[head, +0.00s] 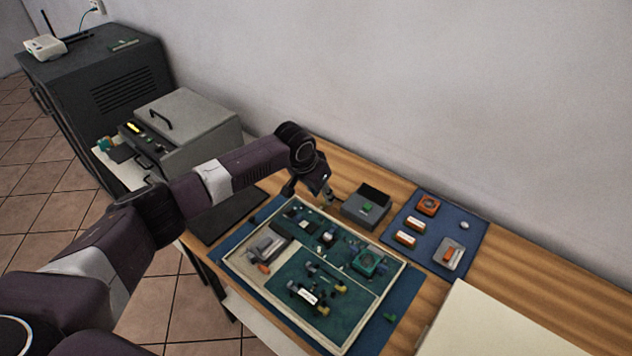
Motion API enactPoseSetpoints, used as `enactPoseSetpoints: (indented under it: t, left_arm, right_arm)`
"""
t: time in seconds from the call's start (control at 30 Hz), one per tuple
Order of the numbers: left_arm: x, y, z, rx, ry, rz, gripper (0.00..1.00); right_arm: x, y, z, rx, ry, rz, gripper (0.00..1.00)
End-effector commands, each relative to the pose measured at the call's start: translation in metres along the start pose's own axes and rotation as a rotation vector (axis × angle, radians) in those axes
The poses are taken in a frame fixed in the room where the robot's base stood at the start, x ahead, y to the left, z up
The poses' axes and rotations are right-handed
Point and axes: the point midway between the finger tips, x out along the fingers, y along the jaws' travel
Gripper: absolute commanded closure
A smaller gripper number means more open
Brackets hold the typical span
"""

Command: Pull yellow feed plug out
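My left gripper (329,201) hangs above the far edge of a cream-rimmed tray (389,303), just left of a small grey box. It is small here, and I cannot tell whether its fingers are open or shut. Nothing can be made out in it. Small yellow parts (322,310) sit on the green boards in the tray, near a white labelled block (308,296). The gripper is apart from them. I cannot tell which yellow part is the feed plug. My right gripper is not in view.
A grey box (367,206) with a dark top stands behind the tray. A blue mat (437,239) with orange parts lies to its right. A grey case (190,118) stands left, partly behind my arm. A pale panel (503,325) fills the front right. Bare wood shows at far right.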

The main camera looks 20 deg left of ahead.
Motion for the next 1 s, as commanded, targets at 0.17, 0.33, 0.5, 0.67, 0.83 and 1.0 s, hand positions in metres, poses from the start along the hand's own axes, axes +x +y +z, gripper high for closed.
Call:
enactPoseSetpoints:
  t: [0.17,0.33,0.5,0.67,0.83,1.0]
  left_arm:
    - [-0.035,-0.001,-0.002,0.001,0.005,0.0,0.71]
    - [-0.063,-0.001,-0.002,0.0,0.004,-0.001,0.71]
    - [-0.081,0.0,-0.002,-0.001,0.003,0.0,0.71]
    - [-0.086,0.0,-0.001,-0.001,0.002,0.0,0.71]
    - [-0.086,0.0,-0.001,-0.001,0.002,0.0,0.71]
    - [-0.086,0.0,-0.001,-0.001,0.002,0.0,0.71]
  right_arm:
    - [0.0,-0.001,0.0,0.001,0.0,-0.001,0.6]
    - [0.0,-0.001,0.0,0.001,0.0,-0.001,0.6]
    - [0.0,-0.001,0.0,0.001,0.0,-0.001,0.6]
    - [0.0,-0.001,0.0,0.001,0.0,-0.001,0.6]
    - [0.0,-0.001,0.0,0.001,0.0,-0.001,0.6]
    - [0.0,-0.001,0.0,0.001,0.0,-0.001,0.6]
